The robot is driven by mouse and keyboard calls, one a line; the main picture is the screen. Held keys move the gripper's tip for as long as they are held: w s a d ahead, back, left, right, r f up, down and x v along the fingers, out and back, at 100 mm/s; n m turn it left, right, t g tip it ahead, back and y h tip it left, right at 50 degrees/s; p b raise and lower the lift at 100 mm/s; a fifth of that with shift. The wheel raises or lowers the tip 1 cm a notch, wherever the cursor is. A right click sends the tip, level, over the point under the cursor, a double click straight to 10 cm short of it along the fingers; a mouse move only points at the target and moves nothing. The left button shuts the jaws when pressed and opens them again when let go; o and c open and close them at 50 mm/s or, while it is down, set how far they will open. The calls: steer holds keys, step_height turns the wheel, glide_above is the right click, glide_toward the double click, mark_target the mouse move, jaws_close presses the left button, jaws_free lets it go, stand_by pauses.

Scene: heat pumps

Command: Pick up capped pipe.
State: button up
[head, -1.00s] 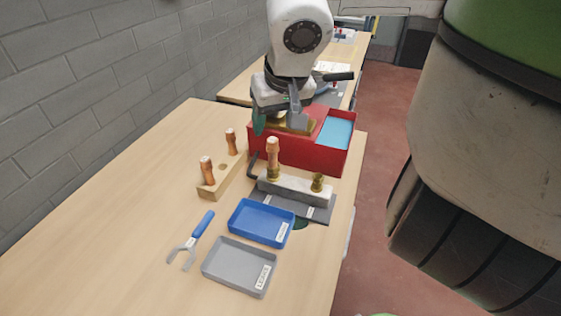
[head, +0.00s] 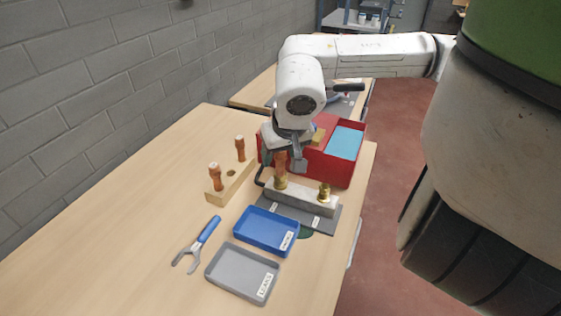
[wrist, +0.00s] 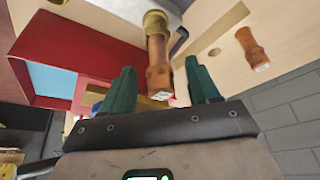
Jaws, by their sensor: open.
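A copper pipe (head: 281,171) stands upright in a brass fitting at the left end of the grey block. It also shows in the wrist view (wrist: 158,68), its free end pointing toward my gripper. My gripper (wrist: 162,88) has its two green fingers apart, with the pipe's end showing between them and nothing held. In the head view my gripper (head: 285,160) is over the top of this pipe and hides its end. Two more copper pipes stand in a wooden rack, one in front (head: 215,178) and one behind (head: 240,149). I cannot tell which pipe is capped.
The wooden rack (head: 222,196) is left of the grey block (head: 300,200), which has a second brass fitting (head: 324,193). A red box (head: 310,165) is close behind. A blue tray (head: 262,245), a grey tray (head: 225,264) and a blue-handled tool (head: 209,229) lie in front.

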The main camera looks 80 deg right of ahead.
steer(key=shift+w+d+f, duration=0.1)
steer(key=shift+f, duration=0.3)
steer(key=c, duration=1.1)
